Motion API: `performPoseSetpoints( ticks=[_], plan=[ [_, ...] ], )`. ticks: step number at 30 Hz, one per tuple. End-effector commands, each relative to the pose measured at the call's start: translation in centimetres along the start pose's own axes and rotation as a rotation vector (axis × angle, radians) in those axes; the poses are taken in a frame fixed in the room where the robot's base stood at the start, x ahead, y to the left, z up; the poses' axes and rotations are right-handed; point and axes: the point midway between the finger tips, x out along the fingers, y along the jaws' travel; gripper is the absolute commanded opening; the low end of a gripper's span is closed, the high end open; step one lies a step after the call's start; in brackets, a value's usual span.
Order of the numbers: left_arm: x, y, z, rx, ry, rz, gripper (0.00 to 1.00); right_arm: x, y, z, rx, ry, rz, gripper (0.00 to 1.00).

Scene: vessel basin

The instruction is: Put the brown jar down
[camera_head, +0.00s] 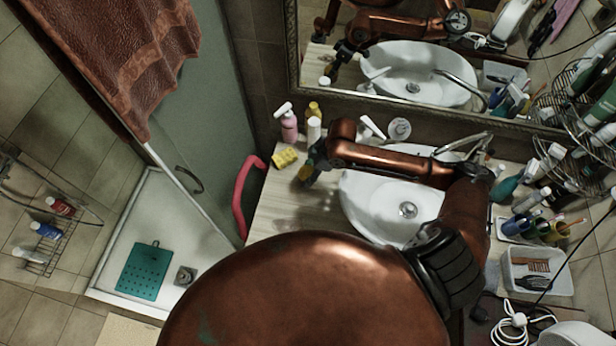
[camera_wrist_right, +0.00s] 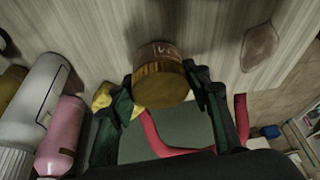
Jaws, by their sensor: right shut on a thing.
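The brown jar (camera_wrist_right: 160,82) has a ribbed golden-brown lid and a label with letters. In the right wrist view it sits between the two dark green fingers of my right gripper (camera_wrist_right: 163,88), which is shut on it. In the head view my right gripper (camera_head: 311,166) is over the left part of the wooden counter (camera_head: 283,212), left of the basin. There the jar (camera_head: 305,173) shows only as a small patch at the fingertips. The jar is at or just above the counter; I cannot tell whether it touches. My left gripper is not in view.
The white basin (camera_head: 365,205) is to the right. A red rail (camera_head: 240,200) runs past the left edge. The counter's front left is clear.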

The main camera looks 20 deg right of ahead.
Motion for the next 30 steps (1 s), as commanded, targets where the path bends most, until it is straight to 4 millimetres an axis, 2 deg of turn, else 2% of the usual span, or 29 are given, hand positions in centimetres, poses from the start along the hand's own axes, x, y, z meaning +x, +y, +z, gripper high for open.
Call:
performPoseSetpoints(
  ticks=[4, 10, 20, 21, 28, 30],
  plan=[
    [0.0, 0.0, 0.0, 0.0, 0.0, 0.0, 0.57, 0.8, 0.7, 0.4, 0.001, -0.001, 0.0, 0.11],
    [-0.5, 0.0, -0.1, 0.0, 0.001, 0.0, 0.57, 3.2, 0.6, 1.4, 0.0, -0.001, 0.0, 0.11],
    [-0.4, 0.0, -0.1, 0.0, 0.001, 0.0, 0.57, 3.6, 0.6, 1.6, 0.0, -0.001, 0.001, 0.11],
    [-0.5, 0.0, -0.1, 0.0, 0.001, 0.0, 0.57, 3.7, 0.6, 1.6, 0.0, -0.001, 0.0, 0.45],
    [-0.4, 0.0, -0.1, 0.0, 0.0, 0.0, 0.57, 3.6, 0.5, 1.6, 0.0, -0.002, 0.0, 0.6],
    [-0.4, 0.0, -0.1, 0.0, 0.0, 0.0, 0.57, 3.6, 0.5, 1.6, 0.0, -0.002, 0.0, 0.61]
  ],
)
